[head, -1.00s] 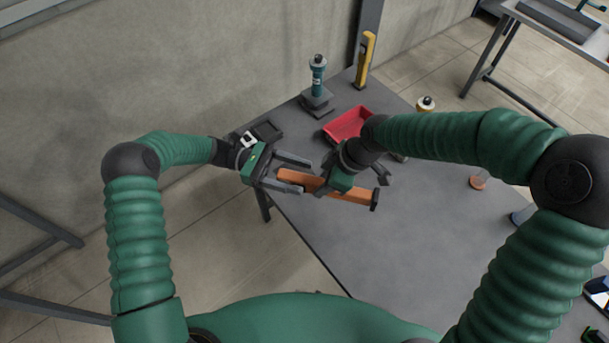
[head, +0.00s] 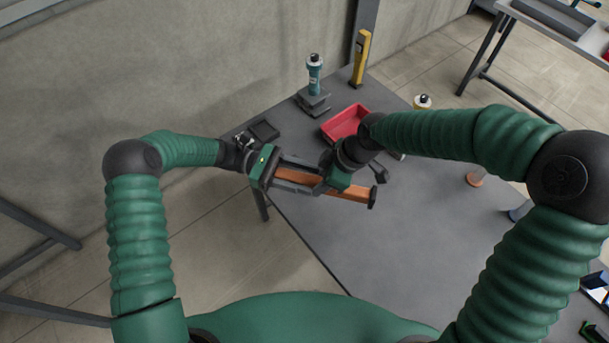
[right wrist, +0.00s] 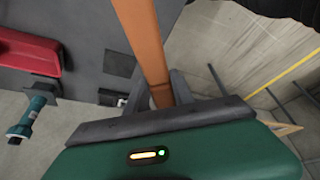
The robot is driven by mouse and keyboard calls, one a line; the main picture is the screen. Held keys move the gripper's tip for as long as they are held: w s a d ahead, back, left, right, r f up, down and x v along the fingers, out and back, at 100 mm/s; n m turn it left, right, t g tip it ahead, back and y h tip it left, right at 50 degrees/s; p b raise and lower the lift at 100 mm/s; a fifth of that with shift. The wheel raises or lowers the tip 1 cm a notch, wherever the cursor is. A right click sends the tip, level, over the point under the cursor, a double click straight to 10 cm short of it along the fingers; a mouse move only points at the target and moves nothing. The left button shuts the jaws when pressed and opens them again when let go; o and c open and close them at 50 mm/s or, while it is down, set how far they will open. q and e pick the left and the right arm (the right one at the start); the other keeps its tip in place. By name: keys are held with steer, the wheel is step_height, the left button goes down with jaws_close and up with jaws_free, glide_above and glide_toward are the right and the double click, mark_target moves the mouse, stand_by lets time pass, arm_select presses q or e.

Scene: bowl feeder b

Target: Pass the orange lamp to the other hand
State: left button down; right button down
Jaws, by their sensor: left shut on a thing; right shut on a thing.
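The orange lamp (head: 352,191) is a long bar with a dark end cap, held level above the near left part of the table. My left gripper (head: 314,181) comes from the left and its fingers are closed along the lamp's left part. My right gripper (head: 341,182) is shut on the lamp nearer its middle, close to the left fingertips; its own arm partly hides its fingers. In the right wrist view the lamp (right wrist: 142,40) runs up from between the right fingers.
On the grey table (head: 420,235) are a red tray (head: 334,134), a teal bottle-like thing (head: 314,75) on a dark stand, a yellow tool (head: 360,60) and a small black tray (head: 265,132). The middle of the table is clear.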

arm_select(q)
steer(key=c, duration=0.8)
jaws_free()
